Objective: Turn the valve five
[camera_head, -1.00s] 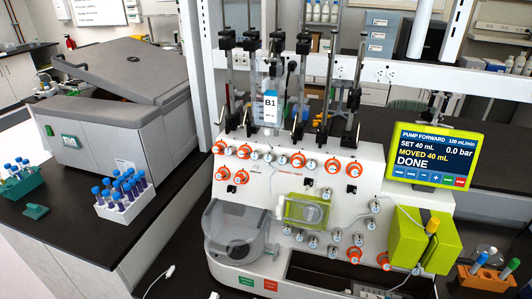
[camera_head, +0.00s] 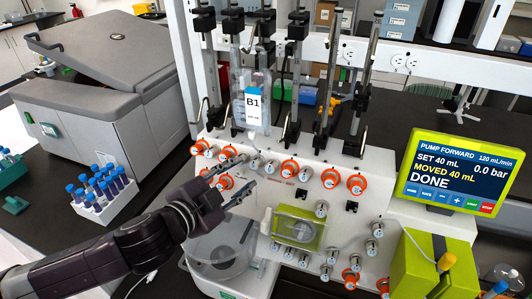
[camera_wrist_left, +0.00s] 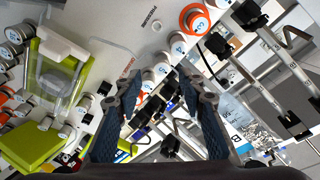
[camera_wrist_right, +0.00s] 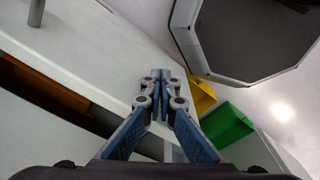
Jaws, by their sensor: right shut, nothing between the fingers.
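The white panel carries an upper row of round valve knobs, some silver and some orange. The silver knob that seems to be valve five (camera_head: 271,166) sits just left of an orange knob, with another silver knob (camera_head: 256,160) beside it. In the left wrist view, valve five (camera_wrist_left: 178,43) seems to lie ahead of the fingers, though its label is small. My left gripper (camera_head: 248,171) is open and empty in front of these silver knobs, apart from them; it also shows in the left wrist view (camera_wrist_left: 160,74). My right gripper (camera_wrist_right: 163,76) is shut and empty, away from the panel.
The bag B1 (camera_head: 254,108) hangs above the row. A clear green-framed pump door (camera_head: 297,228) and a clear round bowl (camera_head: 221,247) lie below. A display (camera_head: 457,173) reads DONE. A tube rack (camera_head: 107,208) stands at left.

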